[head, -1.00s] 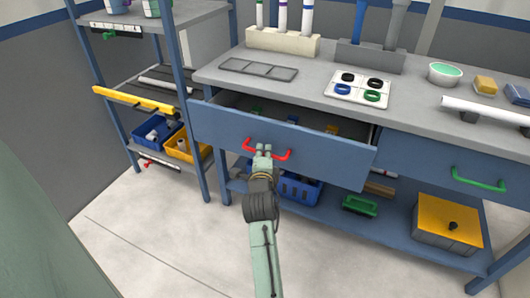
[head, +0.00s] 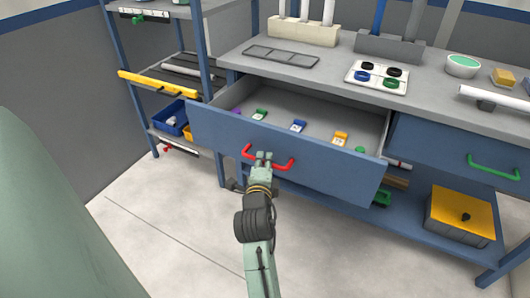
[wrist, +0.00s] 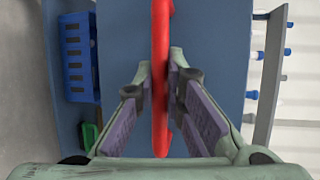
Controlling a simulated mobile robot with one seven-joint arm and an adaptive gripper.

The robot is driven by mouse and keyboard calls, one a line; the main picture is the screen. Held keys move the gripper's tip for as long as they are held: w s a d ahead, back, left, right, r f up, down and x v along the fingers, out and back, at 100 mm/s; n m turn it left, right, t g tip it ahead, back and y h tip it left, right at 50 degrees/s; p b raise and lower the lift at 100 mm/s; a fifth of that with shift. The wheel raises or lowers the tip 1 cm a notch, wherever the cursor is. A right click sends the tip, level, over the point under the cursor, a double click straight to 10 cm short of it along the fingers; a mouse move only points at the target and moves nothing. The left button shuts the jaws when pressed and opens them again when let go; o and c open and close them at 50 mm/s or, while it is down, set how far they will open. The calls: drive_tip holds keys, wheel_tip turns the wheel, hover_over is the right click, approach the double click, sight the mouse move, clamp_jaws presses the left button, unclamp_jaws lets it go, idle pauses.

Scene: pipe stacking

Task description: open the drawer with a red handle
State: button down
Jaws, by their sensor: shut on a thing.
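The blue drawer (head: 322,160) with the red handle (head: 288,166) is pulled well out from under the grey workbench top. Inside it several small coloured items show, among them a blue one (head: 298,126) and a yellow one (head: 340,138). My gripper (head: 264,157) is at the middle of the red handle, in front of the drawer face. In the wrist view the red handle (wrist: 161,60) runs between the two fingers, which are closed on it. The fingertips hide a small part of the handle.
A second blue drawer with a green handle (head: 494,167) is shut at the right. A shelf rack with a yellow bar (head: 158,92) stands close at the left. A yellow-lidded box (head: 461,214) sits on the lower shelf. The floor in front is clear.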

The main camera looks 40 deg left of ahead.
drive_tip(key=c, duration=1.7)
unclamp_jaws()
drive_tip(key=shift+o, duration=0.2)
drive_tip(key=v, duration=0.7)
drive_tip(key=shift+s+d, duration=0.2)
drive_tip(key=shift+r, duration=0.1)
